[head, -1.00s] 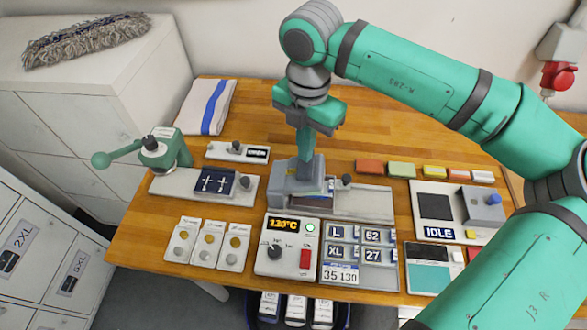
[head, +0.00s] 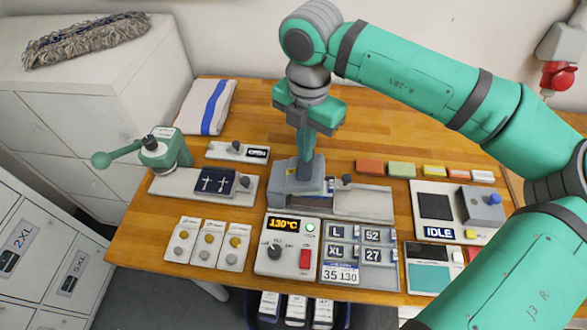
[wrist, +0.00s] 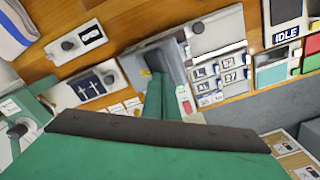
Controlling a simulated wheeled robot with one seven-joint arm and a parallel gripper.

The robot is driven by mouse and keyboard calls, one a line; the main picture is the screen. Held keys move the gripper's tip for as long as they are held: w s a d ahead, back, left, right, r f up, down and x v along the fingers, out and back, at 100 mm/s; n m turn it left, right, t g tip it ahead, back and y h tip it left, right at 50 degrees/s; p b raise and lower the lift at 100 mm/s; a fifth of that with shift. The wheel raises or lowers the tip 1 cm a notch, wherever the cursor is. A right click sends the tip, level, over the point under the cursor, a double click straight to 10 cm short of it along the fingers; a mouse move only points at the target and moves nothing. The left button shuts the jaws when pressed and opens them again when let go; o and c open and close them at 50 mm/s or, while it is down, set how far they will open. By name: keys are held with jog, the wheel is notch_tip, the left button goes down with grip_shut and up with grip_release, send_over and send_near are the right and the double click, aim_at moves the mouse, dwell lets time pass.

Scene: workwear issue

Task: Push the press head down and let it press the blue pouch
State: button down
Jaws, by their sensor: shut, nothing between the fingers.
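The grey press head (head: 290,188) is at the middle of the table, low over the pale base of its press. My gripper (head: 310,172) is shut and empty, pointing down with its fingertips at the top of the head; they appear to touch it. In the wrist view the fingers (wrist: 153,92) reach toward the grey head (wrist: 166,62). A small dark blue edge (head: 329,187) shows at the right side of the head, possibly the blue pouch; the rest under the head is hidden. A dark blue piece with white crosses (head: 217,182) lies on the left fixture.
A green lever press (head: 163,152) stands at the left. A control box (head: 287,254) reading 130°C and a tray of labels (head: 357,262) sit in front. A device reading IDLE (head: 455,208) is at the right. A folded striped towel (head: 207,106) lies at the back left.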

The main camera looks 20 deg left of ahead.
aim_at(314, 169)
jog(key=shift+f, duration=0.3)
dwell(0.4)
jog(key=shift+w+d+f, duration=0.15)
jog(key=shift+d+f, duration=0.4)
jog(key=shift+f, duration=0.25)
jog(key=shift+w+d+f, duration=0.15)
jog(key=shift+d+f, duration=0.4)
jog(key=shift+f, duration=0.25)
dwell(0.5)
jog(key=shift+r, duration=0.1)
dwell(0.4)
notch_tip(314, 169, up, 13)
dwell(1.7)
dwell(0.5)
